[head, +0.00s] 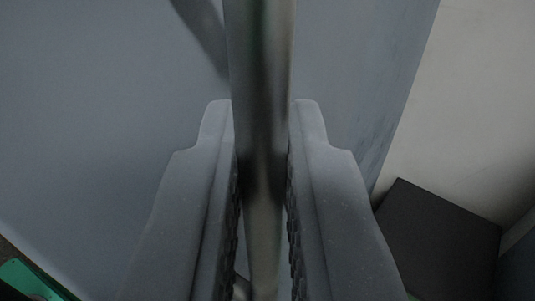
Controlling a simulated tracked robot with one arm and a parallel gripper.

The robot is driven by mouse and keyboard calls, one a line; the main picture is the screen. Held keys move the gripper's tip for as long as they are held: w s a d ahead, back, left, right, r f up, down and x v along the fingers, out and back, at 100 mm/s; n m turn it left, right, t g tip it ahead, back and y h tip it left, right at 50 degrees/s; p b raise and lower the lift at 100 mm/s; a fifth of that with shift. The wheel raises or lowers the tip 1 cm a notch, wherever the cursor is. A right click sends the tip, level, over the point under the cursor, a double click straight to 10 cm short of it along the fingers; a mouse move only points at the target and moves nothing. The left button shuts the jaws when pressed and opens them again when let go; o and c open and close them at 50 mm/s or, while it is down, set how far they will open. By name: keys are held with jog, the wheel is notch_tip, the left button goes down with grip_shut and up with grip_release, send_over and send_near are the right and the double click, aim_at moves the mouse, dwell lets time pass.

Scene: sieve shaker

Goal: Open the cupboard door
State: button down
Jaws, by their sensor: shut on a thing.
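A vertical metal bar handle (262,70) runs down the middle of the view. The blue-grey cupboard door (120,110) lies behind it and fills most of the picture. My gripper (261,125) has one finger on each side of the handle and is shut on it. The fingers hide part of the door's lower middle. The handle's upper end is out of the picture. A dark shadow lies on the door to the upper left of the handle.
A pale surface (475,110) lies beyond the door's right edge. A dark grey block or panel (440,240) is at the lower right. A green object (25,280) shows at the lower left corner.

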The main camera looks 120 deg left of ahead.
aim_at(268, 55)
jog(key=shift+s+a, duration=0.15)
jog(key=shift+a, duration=0.15)
jog(key=c, duration=1.7)
grip_release()
jog(key=shift+d, duration=0.2)
jog(key=shift+r, duration=0.1)
notch_tip(268, 55, up, 3)
jog(key=shift+r, duration=0.1)
jog(key=shift+s+d+r, duration=0.1)
jog(key=shift+s+d, duration=0.15)
jog(key=shift+s, duration=0.35)
jog(key=shift+s+d, duration=0.2)
jog(key=shift+s, duration=0.35)
jog(key=s+d+p, duration=0.1)
jog(key=s, duration=0.3)
jog(key=s+d+p, duration=0.1)
jog(key=s, duration=0.3)
jog(key=s+d+r+p, duration=0.1)
jog(key=s+d+p, duration=0.1)
jog(key=s, duration=0.2)
jog(key=shift+s+r, duration=0.1)
jog(key=shift+s, duration=0.25)
